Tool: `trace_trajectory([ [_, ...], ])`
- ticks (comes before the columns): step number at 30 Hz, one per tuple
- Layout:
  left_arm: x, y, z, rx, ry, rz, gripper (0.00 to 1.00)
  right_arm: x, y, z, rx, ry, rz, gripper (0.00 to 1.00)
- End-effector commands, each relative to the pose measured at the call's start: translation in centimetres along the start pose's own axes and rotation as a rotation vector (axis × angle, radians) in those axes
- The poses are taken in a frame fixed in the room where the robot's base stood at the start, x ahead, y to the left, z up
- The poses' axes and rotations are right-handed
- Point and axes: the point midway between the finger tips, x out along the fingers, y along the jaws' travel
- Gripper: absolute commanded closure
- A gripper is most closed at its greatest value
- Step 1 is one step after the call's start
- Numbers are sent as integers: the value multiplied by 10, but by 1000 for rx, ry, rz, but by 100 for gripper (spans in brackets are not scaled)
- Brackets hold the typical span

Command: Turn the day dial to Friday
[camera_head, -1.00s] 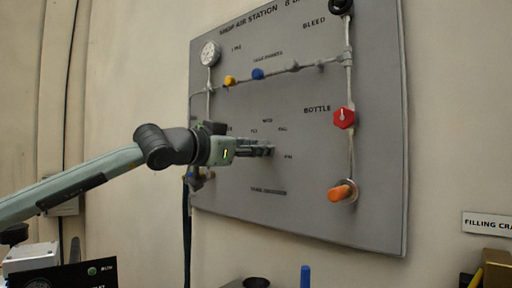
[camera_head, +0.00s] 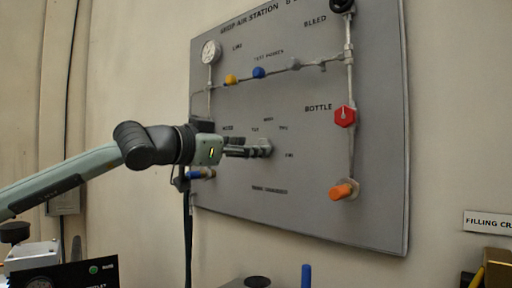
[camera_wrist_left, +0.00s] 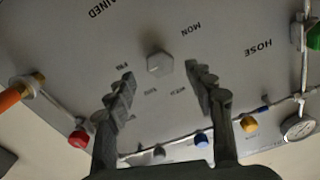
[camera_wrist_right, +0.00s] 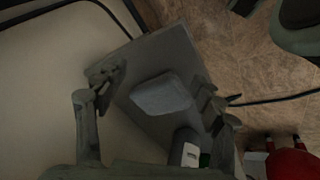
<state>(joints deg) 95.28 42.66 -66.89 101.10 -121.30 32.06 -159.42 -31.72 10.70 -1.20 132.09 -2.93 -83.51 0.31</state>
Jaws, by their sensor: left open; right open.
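The day dial (camera_head: 264,147) is a small grey knob on the grey wall panel, ringed by day labels. In the left wrist view the dial (camera_wrist_left: 159,65) is a pale six-sided knob, and MON is readable beside it. Its pointing mark is too faint to tell which day it faces. My left gripper (camera_head: 246,147) reaches in from the left just short of the dial. Its fingers (camera_wrist_left: 165,88) are open, spread to either side of the dial in that view, with nothing between them. My right gripper (camera_wrist_right: 165,98) is open and appears only in its own wrist view.
The panel (camera_head: 300,215) also carries a gauge (camera_head: 211,52), yellow (camera_head: 231,79) and blue (camera_head: 258,73) knobs, a red bottle knob (camera_head: 344,116) and an orange handle (camera_head: 343,190). A grey block (camera_wrist_right: 162,95) lies below my right fingers.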

Motion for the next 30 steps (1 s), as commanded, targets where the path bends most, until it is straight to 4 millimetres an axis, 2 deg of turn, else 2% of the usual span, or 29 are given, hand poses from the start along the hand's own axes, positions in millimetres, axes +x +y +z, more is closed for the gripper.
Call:
trace_trajectory([
  [1, -13, -2, 0, 1, 0, -3, 46, 0, 0, 0, -1, -1, 0, 31],
  [6, -50, -1, 1, 2, -1, -4, 46, 0, 0, 1, -1, -2, 0, 31],
  [12, -79, -1, 1, 1, -1, -2, 46, 0, 0, 1, -2, -2, 0, 31],
  [18, -88, 0, 0, 2, -1, -1, 46, 0, 0, 1, -2, -2, 0, 31],
  [30, -88, 0, 0, 1, 0, -1, 46, 1, 0, 1, -2, -2, 0, 31],
])
